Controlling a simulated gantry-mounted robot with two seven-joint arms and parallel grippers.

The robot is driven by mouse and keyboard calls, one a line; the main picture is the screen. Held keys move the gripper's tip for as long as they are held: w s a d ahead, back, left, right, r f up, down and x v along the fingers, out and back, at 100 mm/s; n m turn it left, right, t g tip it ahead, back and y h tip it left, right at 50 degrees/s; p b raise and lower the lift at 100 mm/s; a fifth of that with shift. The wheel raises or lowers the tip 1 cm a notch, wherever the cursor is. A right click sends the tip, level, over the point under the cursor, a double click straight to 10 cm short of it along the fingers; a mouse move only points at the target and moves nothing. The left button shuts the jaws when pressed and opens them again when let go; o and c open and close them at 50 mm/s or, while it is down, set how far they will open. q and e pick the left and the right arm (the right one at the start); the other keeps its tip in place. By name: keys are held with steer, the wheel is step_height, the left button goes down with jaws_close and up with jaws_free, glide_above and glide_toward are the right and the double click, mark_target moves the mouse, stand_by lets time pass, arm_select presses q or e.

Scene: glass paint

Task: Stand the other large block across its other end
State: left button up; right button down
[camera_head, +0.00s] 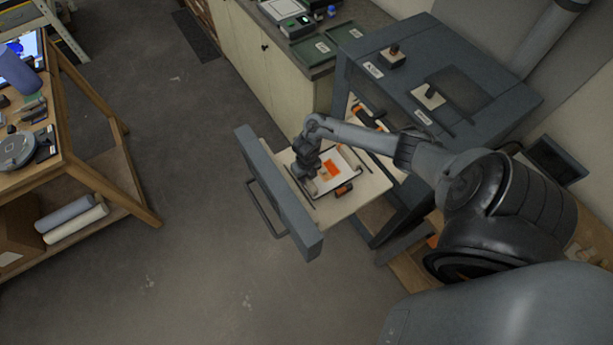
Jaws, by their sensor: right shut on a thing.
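A pale sheet (347,179) with a dark edge and a bright orange patch (332,169) lies in the open drawer (370,193). My right gripper (304,177) is over the sheet's left end, close behind the drawer front. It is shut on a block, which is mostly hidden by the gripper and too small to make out. A small dark and orange block (344,188) is at the sheet's near right edge. I cannot tell whether the held block touches the sheet. My left gripper is out of view.
The grey drawer front (279,194) stands just left of the gripper. The grey cabinet top (440,75) is at the upper right. A wooden workbench (62,150) is at the far left. Open floor (190,260) lies between the bench and the drawer.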

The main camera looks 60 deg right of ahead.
stand_by(0.3)
steer(key=c, duration=0.8)
jaws_free()
steer(key=shift+r, duration=0.1)
step_height(320, 180, up, 3)
steer(key=p, duration=0.2)
steer(key=shift+p, duration=0.35)
steer(key=shift+r+p, duration=1.75)
steer(key=shift+r, duration=0.2)
steer(key=shift+s, duration=0.15)
